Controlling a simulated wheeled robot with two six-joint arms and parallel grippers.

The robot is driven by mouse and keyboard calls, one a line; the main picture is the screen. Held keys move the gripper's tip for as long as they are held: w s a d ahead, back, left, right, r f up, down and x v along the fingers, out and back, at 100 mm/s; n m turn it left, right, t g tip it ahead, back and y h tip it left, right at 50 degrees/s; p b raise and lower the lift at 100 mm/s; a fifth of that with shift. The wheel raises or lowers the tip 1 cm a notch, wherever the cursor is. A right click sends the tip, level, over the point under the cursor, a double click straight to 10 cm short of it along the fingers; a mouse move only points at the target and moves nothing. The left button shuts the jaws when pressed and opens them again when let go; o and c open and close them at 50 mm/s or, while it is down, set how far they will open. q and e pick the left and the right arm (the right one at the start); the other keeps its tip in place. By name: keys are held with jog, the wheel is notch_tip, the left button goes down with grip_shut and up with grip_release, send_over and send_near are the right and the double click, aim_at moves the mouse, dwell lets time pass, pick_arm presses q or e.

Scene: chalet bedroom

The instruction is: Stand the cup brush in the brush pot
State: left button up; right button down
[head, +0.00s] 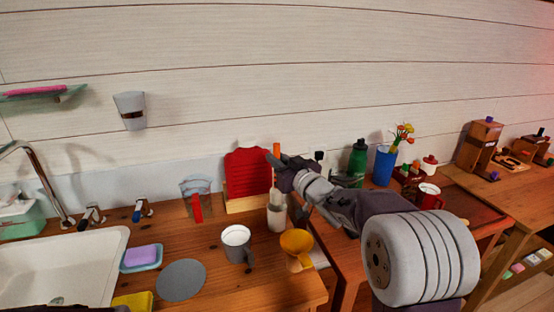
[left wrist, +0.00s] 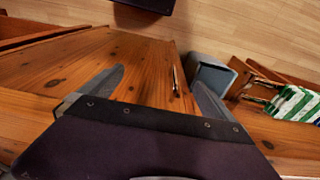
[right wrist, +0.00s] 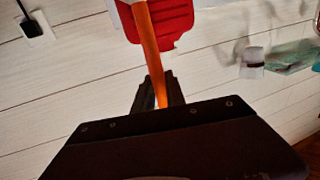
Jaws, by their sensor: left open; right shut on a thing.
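My right gripper (head: 274,160) is shut on the orange handle of the cup brush (head: 276,150). The handle also shows in the right wrist view (right wrist: 150,45), running out from between the jaws. The brush is roughly upright, with a pale lower part below the gripper. The pale brush pot (head: 276,219) stands on the wooden counter directly below it. The pale part meets the pot's mouth in the head view; I cannot tell how far inside it is. My left gripper (left wrist: 155,97) is open and empty in the left wrist view.
A red board (head: 247,172) in a wooden rack stands behind the pot. A grey-white mug (head: 237,245) and a yellow funnel-like item (head: 297,243) stand in front. A grey disc (head: 181,280) lies left, near the sink (head: 60,268). A green bottle (head: 357,162) stands right.

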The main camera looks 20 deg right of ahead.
jog(key=shift+f, duration=0.1)
dwell(0.6)
jog(key=shift+f+b, duration=3.45)
jog(key=shift+f, duration=0.6)
jog(key=c, duration=1.3)
grip_release()
